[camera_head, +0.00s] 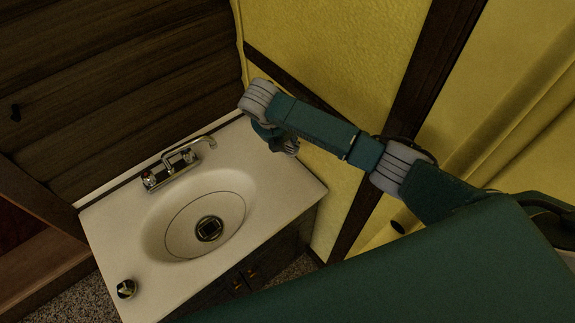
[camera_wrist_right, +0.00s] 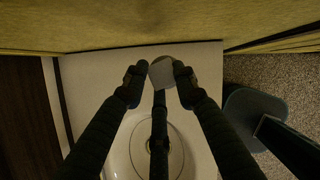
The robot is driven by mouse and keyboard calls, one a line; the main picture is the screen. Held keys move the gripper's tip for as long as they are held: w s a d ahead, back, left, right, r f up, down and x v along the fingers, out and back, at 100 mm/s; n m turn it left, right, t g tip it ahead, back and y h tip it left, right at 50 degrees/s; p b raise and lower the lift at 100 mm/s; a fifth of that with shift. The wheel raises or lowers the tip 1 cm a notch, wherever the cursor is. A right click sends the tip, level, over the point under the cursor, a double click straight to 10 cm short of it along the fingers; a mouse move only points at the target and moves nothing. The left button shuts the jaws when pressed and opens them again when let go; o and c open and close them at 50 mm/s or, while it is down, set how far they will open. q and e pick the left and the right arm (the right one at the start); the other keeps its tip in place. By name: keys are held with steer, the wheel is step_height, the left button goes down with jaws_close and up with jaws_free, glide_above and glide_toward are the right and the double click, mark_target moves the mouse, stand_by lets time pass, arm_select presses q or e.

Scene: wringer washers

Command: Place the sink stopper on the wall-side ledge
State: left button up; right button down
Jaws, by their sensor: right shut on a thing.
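My right gripper (camera_head: 284,143) is over the end of the white sink counter (camera_head: 292,188) by the yellow wall, mostly hidden by its own arm in the head view. In the right wrist view, the right gripper (camera_wrist_right: 160,80) is shut on a round, pale grey thing, which looks like the sink stopper (camera_wrist_right: 162,72). It is held between the fingertips, above the flat counter strip (camera_wrist_right: 205,62) between the basin and the yellow wall. I cannot tell whether it touches the counter. The stopper cannot be made out in the head view. My left gripper is not in view.
The oval basin (camera_head: 180,215) has a dark drain (camera_head: 209,229). A chrome faucet (camera_head: 178,165) stands behind it, by the wood-panelled wall (camera_head: 120,90). A small round dark and gold object (camera_head: 126,288) sits at the counter's front left. The yellow wall (camera_head: 335,50) is close to my right gripper.

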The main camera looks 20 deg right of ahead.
mark_target(287, 152)
step_height(287, 152, down, 6)
steer(key=shift+r+b, duration=0.25)
steer(key=shift+b, duration=0.5)
step_height(287, 152, down, 7)
steer(key=b, duration=0.8)
steer(key=shift+r, duration=0.1)
steer(key=shift+s, duration=0.1)
steer(key=c, duration=1.4)
jaws_free()
steer(key=shift+f, duration=0.2)
